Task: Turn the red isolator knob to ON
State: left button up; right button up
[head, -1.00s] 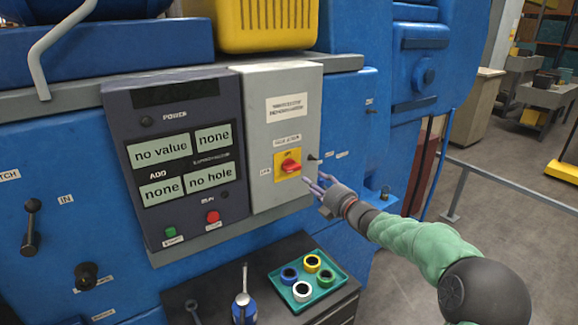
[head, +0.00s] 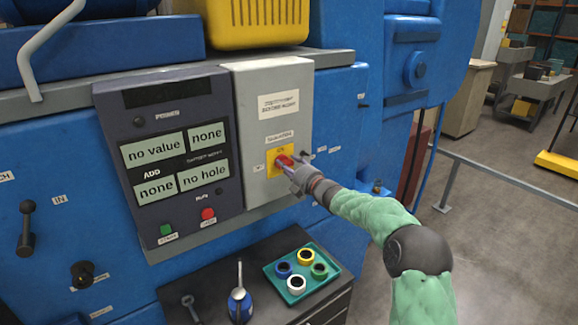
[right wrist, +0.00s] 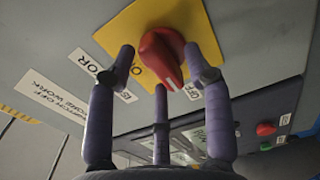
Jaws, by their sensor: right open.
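The red isolator knob (head: 284,160) sits on a yellow plate (head: 279,150) on the grey panel box (head: 262,118). In the right wrist view the knob (right wrist: 163,55) stands out from its yellow plate (right wrist: 135,28), with its narrow end toward the OFF label (right wrist: 191,91). My right gripper (head: 289,164) is open, its fingers on either side of the knob. The right wrist view shows my right gripper's fingers (right wrist: 162,75) around the knob, with gaps visible. Contact cannot be told. My left gripper is not in view.
A dark control panel (head: 183,220) with display readouts and green and red buttons adjoins the box on the left. Below are a teal tray (head: 270,268) of coloured rings and a blue bottle (head: 240,306). A grey rail (head: 500,171) runs at the right.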

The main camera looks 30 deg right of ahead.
grip_shut()
jog(key=shift+m, duration=0.3)
jog(key=m+p, duration=0.1)
jog(key=m, duration=0.2)
jog(key=shift+d+m, duration=0.15)
jog(key=shift+m, duration=0.25)
jog(key=m+p, duration=0.1)
jog(key=m, duration=0.3)
jog(key=m+p, duration=0.2)
jog(key=m, duration=0.3)
jog(key=shift+d+f, duration=0.1)
jog(key=m+p, duration=0.1)
jog(key=m, duration=0.3)
jog(key=shift+f+p, duration=0.15)
jog(key=shift+p, duration=0.25)
jog(key=shift+m, duration=0.4)
